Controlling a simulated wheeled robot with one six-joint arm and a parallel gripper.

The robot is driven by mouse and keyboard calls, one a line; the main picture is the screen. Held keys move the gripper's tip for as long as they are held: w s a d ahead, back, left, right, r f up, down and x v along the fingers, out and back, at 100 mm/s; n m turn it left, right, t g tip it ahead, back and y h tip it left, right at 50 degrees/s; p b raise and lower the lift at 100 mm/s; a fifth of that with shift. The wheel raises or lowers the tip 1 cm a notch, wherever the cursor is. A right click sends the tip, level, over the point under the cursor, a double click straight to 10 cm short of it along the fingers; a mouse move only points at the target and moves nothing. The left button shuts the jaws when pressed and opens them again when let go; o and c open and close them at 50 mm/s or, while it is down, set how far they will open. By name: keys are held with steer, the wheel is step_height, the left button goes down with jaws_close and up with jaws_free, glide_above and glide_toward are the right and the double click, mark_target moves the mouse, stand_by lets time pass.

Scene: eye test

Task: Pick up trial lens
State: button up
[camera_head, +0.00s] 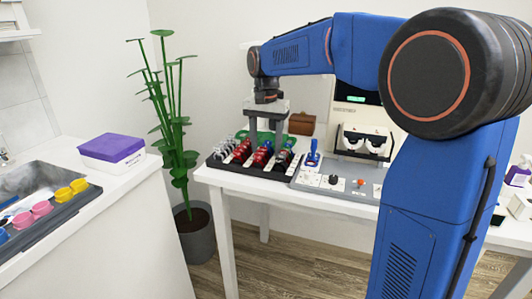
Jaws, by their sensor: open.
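Trial lenses stand in rows in a dark tray (247,179) on the white table. Red-rimmed trial lenses (240,153) fill the middle rows, paler metal-looking ones (222,149) stand at the left, and dark or bluish ones (284,158) at the right. My gripper (266,135) points down over the tray with its two fingers apart. I see no lens held between them. The fingers hide part of the back of the rows. I cannot tell from this view whether a fingertip touches a lens.
A grey board (335,184) with a blue item (313,153) and small knobs lies right of the tray. Behind it stands a device with a dark-framed white front (363,143). A brown case (302,124) is at the back. A potted plant (197,232) stands left of the table.

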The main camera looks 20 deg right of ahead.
steer(key=shift+c, duration=0.7)
steer(key=c, duration=1)
steer(key=shift+r, duration=0.15)
